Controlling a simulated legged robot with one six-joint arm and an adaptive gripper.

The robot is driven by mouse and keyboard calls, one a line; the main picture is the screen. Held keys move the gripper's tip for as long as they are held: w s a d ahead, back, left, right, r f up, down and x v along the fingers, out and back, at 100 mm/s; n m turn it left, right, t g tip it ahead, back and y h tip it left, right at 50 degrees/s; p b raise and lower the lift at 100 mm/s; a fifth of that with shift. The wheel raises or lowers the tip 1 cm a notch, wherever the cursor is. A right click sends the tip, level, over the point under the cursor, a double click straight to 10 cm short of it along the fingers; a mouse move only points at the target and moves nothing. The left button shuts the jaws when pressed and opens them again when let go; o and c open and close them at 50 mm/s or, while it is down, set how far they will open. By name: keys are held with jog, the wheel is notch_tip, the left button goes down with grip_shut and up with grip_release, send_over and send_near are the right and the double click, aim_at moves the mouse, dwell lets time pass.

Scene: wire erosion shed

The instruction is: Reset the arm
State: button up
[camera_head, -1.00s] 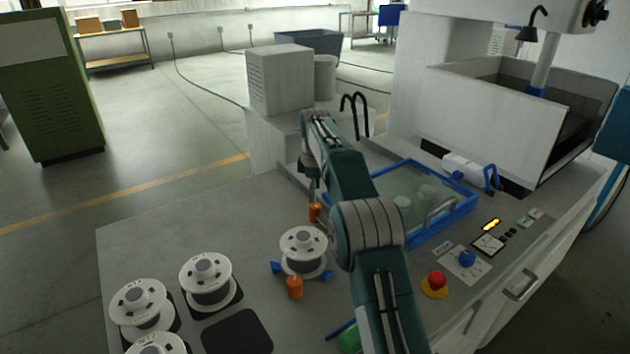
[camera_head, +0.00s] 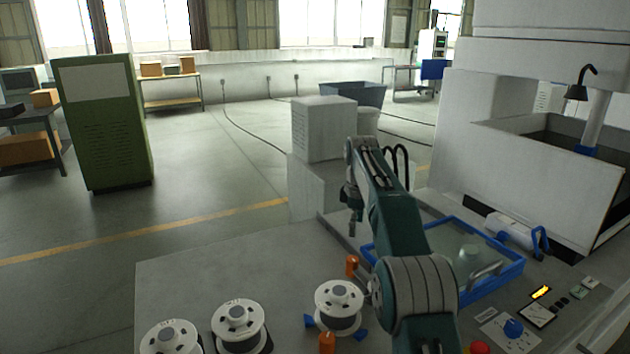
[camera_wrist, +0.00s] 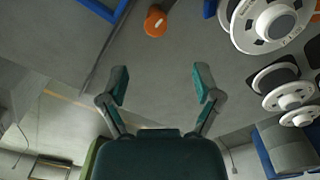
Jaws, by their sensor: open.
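My arm reaches up from the bottom of the head view over the grey worktop. My gripper (camera_wrist: 160,86) shows in the wrist view with its two teal fingers spread wide and nothing between them. In the head view the wrist end hangs beside the white-grey box, above the worktop's far edge, and the fingers are too small there to make out. An orange peg (camera_wrist: 155,22) stands ahead of the fingers in the wrist view, apart from them. The same view shows a white wire spool (camera_wrist: 262,22) at the upper right.
A spool (camera_head: 339,306) sits between blue supports and orange pegs (camera_head: 352,266). Two more spools (camera_head: 240,325) stand to the left. A blue-rimmed tray (camera_head: 497,289) lies right of my arm. The white machine tank (camera_head: 545,180) rises behind it. Open floor (camera_head: 215,175) lies left.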

jog(key=s+r+m+t, duration=0.1)
jog(key=s+r+m, duration=0.2)
jog(key=s+r, duration=0.5)
jog(key=s+r+m+t, duration=0.2)
jog(key=s+r+m, duration=0.15)
jog(key=s, duration=0.85)
jog(key=s+f+m+t, duration=0.1)
jog(key=s+f+m, duration=0.2)
jog(key=s, duration=0.8)
jog(key=s+f+m+t, duration=0.1)
jog(key=s+f+m, duration=0.2)
jog(key=s+f, duration=0.4)
jog(key=s, duration=0.5)
jog(key=shift+f, duration=0.15)
jog(key=shift+a, duration=0.1)
jog(key=c, duration=0.3)
jog(key=shift+c, duration=0.2)
